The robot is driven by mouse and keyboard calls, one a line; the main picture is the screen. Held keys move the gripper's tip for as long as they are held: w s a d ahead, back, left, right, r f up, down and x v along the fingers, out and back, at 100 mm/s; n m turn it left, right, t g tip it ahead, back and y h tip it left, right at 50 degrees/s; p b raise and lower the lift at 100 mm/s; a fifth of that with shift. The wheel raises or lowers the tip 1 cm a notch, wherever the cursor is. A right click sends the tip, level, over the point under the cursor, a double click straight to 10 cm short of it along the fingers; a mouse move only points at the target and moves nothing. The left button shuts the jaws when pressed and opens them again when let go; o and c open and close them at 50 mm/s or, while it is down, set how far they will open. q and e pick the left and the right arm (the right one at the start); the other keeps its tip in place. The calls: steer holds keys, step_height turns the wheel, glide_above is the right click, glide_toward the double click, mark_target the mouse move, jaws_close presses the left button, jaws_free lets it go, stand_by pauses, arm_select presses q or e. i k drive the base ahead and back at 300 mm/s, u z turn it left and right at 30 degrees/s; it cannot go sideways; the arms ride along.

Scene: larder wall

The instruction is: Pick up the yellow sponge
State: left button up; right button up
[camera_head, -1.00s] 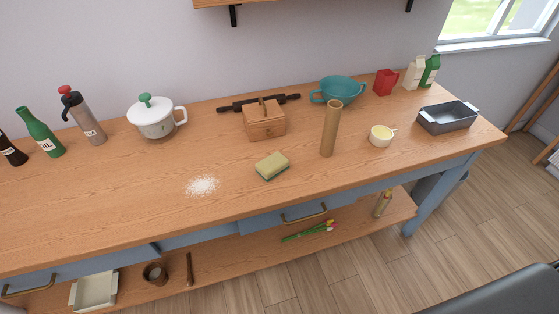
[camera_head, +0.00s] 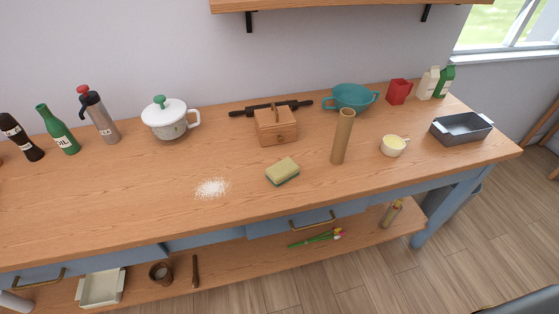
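The yellow sponge (camera_head: 283,171) has a dark green underside and lies flat on the wooden table (camera_head: 110,205), near the middle and towards the front edge. It is fully in view with nothing on it. A patch of white powder (camera_head: 212,188) lies on the table to its left. Neither of my grippers is in view.
A wooden box (camera_head: 276,128) stands behind the sponge. A tall brown cylinder (camera_head: 343,137) stands to its right, then a cream cup (camera_head: 393,146) and a grey pan (camera_head: 461,129). The table around the sponge and at front left is clear. A shelf (camera_head: 330,4) hangs above.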

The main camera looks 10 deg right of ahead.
mark_target(285, 170)
steer(key=z, duration=3)
steer(key=k, duration=1.65)
steer(key=u, duration=2.55)
